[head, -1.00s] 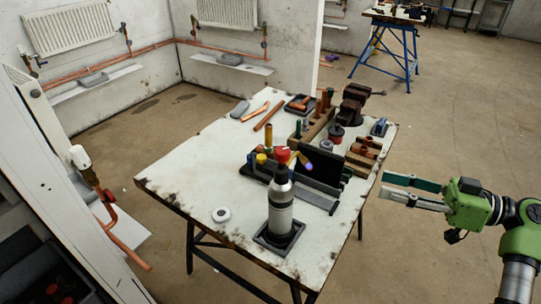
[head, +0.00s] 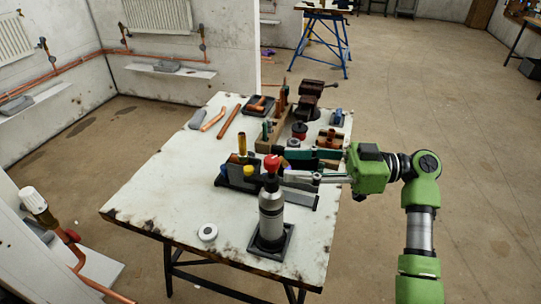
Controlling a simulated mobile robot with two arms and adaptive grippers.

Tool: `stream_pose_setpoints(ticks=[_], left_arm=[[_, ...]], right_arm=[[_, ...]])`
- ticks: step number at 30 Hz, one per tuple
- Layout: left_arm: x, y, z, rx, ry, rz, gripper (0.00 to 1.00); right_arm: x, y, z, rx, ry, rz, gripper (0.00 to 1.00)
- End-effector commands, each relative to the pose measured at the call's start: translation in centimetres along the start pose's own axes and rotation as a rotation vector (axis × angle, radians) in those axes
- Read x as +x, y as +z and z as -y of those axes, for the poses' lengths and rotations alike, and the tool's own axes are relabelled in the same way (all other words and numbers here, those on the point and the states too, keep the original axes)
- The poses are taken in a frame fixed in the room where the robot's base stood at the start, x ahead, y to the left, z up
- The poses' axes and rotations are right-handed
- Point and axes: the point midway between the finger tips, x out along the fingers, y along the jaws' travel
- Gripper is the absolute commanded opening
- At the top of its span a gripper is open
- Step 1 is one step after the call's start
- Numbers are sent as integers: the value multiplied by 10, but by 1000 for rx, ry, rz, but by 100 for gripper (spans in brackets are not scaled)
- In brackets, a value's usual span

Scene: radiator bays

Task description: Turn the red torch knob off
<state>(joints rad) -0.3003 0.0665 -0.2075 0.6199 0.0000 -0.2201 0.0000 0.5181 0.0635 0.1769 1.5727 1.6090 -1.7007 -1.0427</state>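The torch (head: 271,213) is a grey cylinder standing upright in a dark square holder (head: 288,236) near the front of the white worktable. Its red knob (head: 271,162) is on top. My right gripper (head: 289,165) reaches in from the right, with its teal finger and grey finger spread apart. The fingertips are just right of the knob; I cannot tell whether they touch it. Nothing shows held between them. The torch's nozzle is largely hidden behind the knob and fingers. My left gripper is not in view.
The worktable (head: 160,190) carries a dark tool rack (head: 237,181) behind the torch, a vise (head: 312,98), copper pipes (head: 229,121) and a white tape roll (head: 208,232). The table's left part is mostly bare. A radiator valve (head: 36,203) is at left.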

Motion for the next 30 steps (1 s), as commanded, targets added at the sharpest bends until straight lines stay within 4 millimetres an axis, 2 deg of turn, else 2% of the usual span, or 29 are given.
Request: stream_pose_setpoints(ticks=[3,9,21,25,26,30], left_arm=[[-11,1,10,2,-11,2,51],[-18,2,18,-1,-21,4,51],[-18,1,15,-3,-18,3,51],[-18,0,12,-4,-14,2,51],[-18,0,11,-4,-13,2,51],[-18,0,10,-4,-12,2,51]], right_arm=[[24,-3,0,2,-1,-2,39],[48,-1,0,1,1,-1,39],[55,1,0,1,2,1,39],[55,1,0,1,2,1,5],[55,1,0,1,2,1,0],[54,1,0,0,2,1,0]])
